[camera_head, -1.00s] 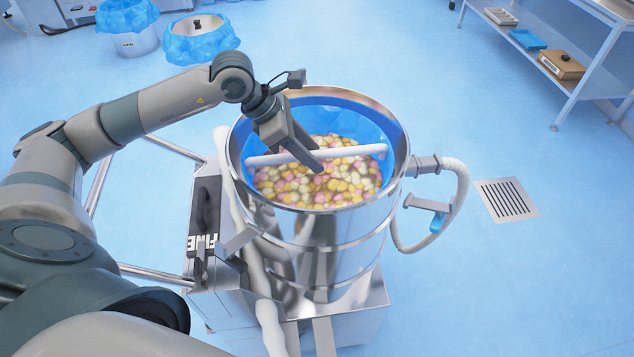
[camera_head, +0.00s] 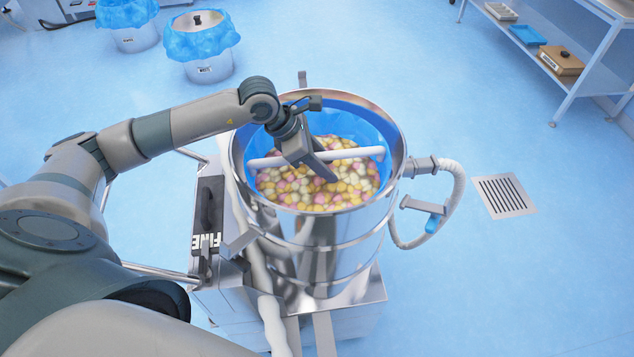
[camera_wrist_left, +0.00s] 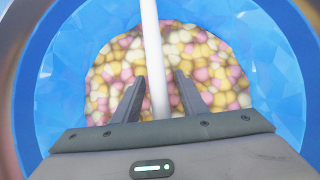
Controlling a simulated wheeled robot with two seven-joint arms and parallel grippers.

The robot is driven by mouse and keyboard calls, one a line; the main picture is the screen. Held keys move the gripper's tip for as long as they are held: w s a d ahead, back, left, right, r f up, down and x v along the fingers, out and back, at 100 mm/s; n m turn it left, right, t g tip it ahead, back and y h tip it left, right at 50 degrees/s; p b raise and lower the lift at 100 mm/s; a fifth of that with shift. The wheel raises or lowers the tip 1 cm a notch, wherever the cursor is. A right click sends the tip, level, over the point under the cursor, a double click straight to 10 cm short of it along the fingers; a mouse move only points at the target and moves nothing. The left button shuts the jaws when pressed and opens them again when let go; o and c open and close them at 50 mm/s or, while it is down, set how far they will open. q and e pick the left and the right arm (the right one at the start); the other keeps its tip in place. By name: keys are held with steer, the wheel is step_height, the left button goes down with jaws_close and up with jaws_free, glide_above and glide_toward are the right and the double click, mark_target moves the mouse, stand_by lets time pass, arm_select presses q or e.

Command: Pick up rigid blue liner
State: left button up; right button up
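The blue liner (camera_head: 350,122) lines the inside of a round steel drum (camera_head: 330,238); its faceted wall also shows in the left wrist view (camera_wrist_left: 265,62). Pink, yellow and cream snacks (camera_head: 345,190) fill its lower part. A white bar (camera_head: 362,153) spans the drum's mouth. My left gripper (camera_head: 325,174) points down into the drum over the snacks. In the left wrist view its two fingers (camera_wrist_left: 158,80) are apart, with the white bar (camera_wrist_left: 150,30) running between them in the picture. I cannot tell whether they touch it. My right gripper is out of view.
A white hose (camera_head: 455,195) loops from the drum's right side. Two blue-lined waste bins (camera_head: 208,68) stand at the back left. A shelf unit (camera_head: 575,85) stands at the back right. The floor right of the drum is clear except for a drain grate (camera_head: 505,196).

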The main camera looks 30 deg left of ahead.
arm_select(q)
steer(key=shift+f, duration=0.15)
stand_by(0.3)
jaws_close()
steer(key=shift+w, duration=0.1)
stand_by(1.0)
steer(key=shift+w, duration=0.1)
